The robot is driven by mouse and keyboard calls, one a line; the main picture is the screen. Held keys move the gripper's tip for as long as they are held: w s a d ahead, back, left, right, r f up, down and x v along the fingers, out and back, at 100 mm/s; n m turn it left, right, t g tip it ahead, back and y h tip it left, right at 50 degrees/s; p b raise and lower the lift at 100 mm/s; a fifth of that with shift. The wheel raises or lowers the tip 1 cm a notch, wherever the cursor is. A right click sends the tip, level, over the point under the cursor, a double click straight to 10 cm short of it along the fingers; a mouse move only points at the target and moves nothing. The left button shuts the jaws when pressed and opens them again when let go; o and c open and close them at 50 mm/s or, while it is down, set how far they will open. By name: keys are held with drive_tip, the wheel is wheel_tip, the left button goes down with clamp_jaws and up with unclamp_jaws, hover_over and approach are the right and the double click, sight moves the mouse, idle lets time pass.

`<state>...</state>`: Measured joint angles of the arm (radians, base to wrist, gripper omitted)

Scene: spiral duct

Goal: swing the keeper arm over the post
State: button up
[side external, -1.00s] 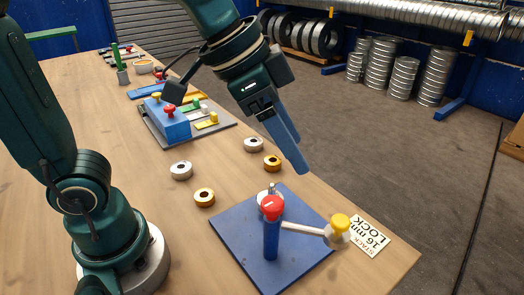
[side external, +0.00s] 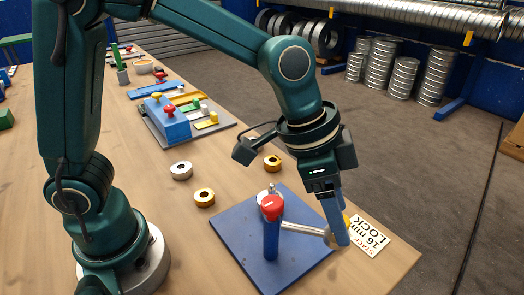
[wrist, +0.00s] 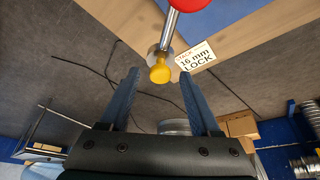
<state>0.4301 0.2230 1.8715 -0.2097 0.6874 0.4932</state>
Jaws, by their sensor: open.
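The keeper arm (side external: 302,229) is a pale rod running right from the red-capped blue column (side external: 271,235) on the blue base plate (side external: 232,231). Its outer end has a yellow knob (wrist: 160,73), mostly hidden behind my fingers in the side view. A short silver post (side external: 269,190) shows behind the red cap, partly hidden. My gripper (side external: 337,240) points down at the outer end of the rod. In the wrist view my gripper (wrist: 158,77) is open, with the knob appearing between the fingertips; I cannot tell whether they touch it.
A "STACK 16 mm LOCK" card (side external: 368,236) lies right of the base plate near the table edge. Silver (side external: 181,170) and gold (side external: 204,197) rings lie left of the plate. A blue block (side external: 167,120) with knobs stands farther back.

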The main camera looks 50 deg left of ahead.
clamp_jaws()
drive_tip(key=shift+r, duration=0.1)
idle(1.2)
